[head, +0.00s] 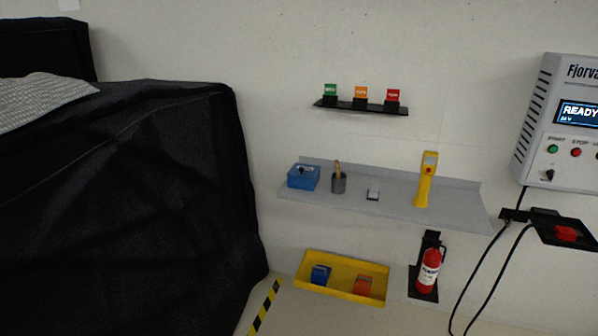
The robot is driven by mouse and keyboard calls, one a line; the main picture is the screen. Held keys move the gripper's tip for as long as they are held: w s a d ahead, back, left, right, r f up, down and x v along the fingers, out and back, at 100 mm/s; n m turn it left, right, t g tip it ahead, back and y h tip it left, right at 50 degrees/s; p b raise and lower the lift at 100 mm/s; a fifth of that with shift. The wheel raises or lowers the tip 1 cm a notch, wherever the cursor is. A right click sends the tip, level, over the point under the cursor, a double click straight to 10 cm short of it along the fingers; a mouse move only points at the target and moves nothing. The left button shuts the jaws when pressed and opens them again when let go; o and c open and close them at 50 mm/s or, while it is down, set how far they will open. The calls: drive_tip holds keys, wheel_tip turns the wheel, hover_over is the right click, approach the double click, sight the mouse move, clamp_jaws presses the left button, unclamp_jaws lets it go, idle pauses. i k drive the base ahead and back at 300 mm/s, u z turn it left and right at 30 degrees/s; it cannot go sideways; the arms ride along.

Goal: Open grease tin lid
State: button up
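A blue box-shaped tin (303,178) with a dark knob or latch on it stands at the left end of the grey wall shelf (400,203). It looks like the grease tin, and its lid appears closed, but it is small in view and I cannot read any label. A dark grey cup (339,185) with a brush or stick in it stands just right of the tin. My gripper is not in view.
Below are a yellow tray (330,292) and a red extinguisher (429,270). A black covered cart (120,200) fills the left. A control box (568,165) and cables are right.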

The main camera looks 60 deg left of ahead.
sight(300, 170)
drive_tip(key=u, duration=1.45)
drive_tip(key=i, duration=1.7)
drive_tip(key=u, duration=0.6)
